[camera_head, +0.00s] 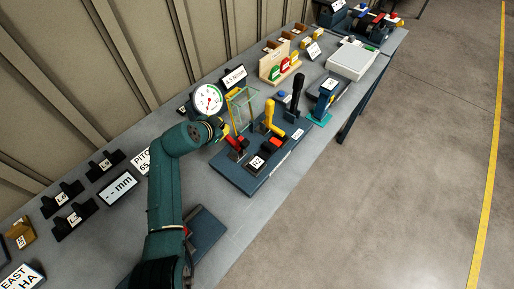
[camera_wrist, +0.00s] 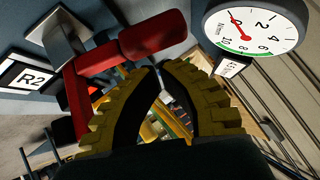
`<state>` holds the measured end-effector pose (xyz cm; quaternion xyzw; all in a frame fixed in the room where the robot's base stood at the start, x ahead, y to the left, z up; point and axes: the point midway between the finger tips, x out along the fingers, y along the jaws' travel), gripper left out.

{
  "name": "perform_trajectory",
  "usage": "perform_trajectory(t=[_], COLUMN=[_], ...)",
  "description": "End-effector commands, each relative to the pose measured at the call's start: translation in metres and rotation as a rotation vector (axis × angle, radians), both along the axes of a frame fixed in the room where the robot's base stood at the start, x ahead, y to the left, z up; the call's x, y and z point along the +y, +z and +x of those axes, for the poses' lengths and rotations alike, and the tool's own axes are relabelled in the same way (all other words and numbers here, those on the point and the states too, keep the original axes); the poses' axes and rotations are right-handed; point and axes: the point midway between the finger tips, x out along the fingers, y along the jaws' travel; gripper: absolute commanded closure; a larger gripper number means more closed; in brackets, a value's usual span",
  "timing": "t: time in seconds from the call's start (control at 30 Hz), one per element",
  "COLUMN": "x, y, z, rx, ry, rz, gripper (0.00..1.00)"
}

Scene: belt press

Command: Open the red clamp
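The red clamp (camera_head: 237,142) is at the near left of the dark blue base plate (camera_head: 246,180), with its handle lying low rather than upright. In the wrist view its red handle (camera_wrist: 152,34) runs across the upper left, joined to a red arm. My gripper (camera_head: 223,127) is beside the clamp on its left, partly hiding it. In the wrist view the yellow fingers of my gripper (camera_wrist: 161,68) have their tips close together with nothing between them. The handle lies just beyond the left fingertip; whether they touch is unclear.
A yellow clamp handle (camera_head: 271,116) and a black one (camera_head: 297,90) stand upright on the same plate. A clear-sided frame (camera_head: 241,106) rises behind the red clamp. A dial gauge (camera_head: 208,100) stands close behind my gripper. An R2 label (camera_head: 257,163) is in front.

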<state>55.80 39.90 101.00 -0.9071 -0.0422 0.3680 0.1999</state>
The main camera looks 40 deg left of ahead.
Motion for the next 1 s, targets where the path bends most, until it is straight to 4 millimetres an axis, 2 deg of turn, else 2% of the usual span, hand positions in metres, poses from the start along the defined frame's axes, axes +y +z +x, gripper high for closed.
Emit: perform_trajectory(t=[0.2,0.73,0.87,1.0], x=[0.007,0.008,0.006,-0.002], y=[-0.004,-0.003,0.010,0.040], z=[-0.003,-0.003,-0.002,-0.002], rx=[-0.001,-0.002,-0.003,-0.004], ry=[0.005,0.006,0.004,0.000], rz=[0.003,0.004,0.005,0.004], gripper=[1.00,1.00,1.00,1.00])
